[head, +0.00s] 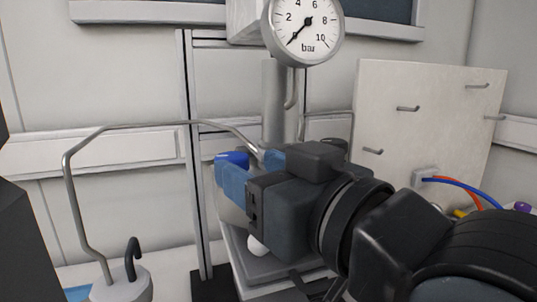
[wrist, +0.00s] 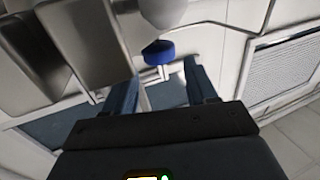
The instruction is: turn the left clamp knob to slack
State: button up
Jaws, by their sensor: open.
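A bright blue knob (wrist: 159,53) shows in the wrist view below a pale rounded body (wrist: 165,12). It lies just beyond the fingertips of my gripper (wrist: 162,75), roughly between them, with no contact visible. The fingers stand apart with nothing held. In the head view my gripper (head: 236,184) is at the reactor, and a bright blue patch (head: 232,158), seemingly the same knob, shows beside the slate-blue fingers. Most of the reactor is hidden behind my gripper and wrist. I cannot tell from the shape alone whether this is the left clamp knob.
A pressure gauge (head: 303,28) on a grey column (head: 280,105) stands above. A bent metal tube (head: 150,125) arches from a pale vessel (head: 122,286) at left toward the reactor. A pegged panel (head: 425,125) stands at right, with red and blue hoses (head: 465,187) near its foot.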

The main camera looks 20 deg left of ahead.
aim_at(241, 163)
jog(key=shift+x, duration=2.2)
jog(key=shift+d, duration=0.1)
jog(key=c, duration=0.8)
jog(key=shift+f, duration=0.1)
